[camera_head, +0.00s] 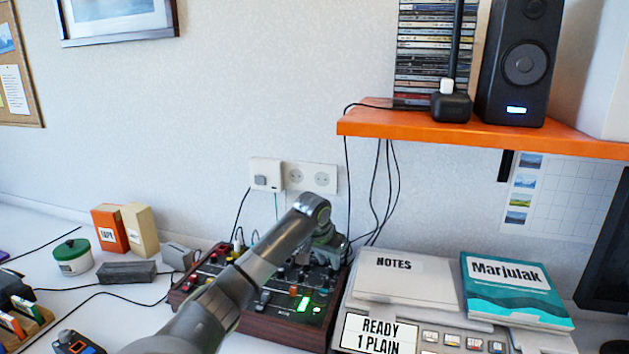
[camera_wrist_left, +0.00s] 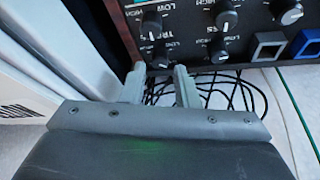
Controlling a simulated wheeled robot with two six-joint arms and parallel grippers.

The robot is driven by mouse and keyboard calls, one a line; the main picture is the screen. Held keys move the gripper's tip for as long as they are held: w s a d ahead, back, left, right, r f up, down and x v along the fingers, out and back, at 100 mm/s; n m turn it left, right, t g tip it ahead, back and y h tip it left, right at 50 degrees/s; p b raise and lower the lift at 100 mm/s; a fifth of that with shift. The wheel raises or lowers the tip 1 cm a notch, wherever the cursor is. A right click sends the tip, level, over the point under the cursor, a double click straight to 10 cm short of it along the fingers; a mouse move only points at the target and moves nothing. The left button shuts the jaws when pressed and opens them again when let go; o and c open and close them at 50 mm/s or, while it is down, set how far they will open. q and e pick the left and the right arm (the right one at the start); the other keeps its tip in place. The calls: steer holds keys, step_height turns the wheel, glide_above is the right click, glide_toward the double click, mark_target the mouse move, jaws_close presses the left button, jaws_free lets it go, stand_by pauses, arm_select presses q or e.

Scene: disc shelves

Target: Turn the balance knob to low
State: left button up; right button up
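The mixer (camera_head: 262,322) is a dark panel with wooden sides, below the wall sockets in the head view. My left gripper (camera_head: 328,256) is over its far right corner. In the left wrist view the left gripper (camera_wrist_left: 160,80) is open, its two fingers apart at the edge of the panel (camera_wrist_left: 190,30). A black knob (camera_wrist_left: 158,60) sits just beyond the gap between the fingertips. Other knobs, an upper left one (camera_wrist_left: 152,22) and one to the right (camera_wrist_left: 217,52), have LOW and HIGH labels. I cannot read which knob is balance. My right gripper is out of view.
A device with a display (camera_head: 378,334) carries a NOTES box (camera_head: 405,277) and a teal book (camera_head: 515,288), close right of the mixer. An orange shelf (camera_head: 480,132) hangs above right. Cables (camera_wrist_left: 235,92) run behind the panel. Small boxes (camera_head: 110,230) stand left.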

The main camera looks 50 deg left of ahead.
arm_select(q)
steer(key=w+r+p+v, duration=0.1)
steer(key=p+v, duration=1.2)
steer(key=v, duration=1.4)
steer(key=shift+w+r+p, duration=0.2)
steer(key=shift+w+p, duration=0.15)
steer(key=shift+w, duration=0.45)
steer(key=shift+f, duration=0.1)
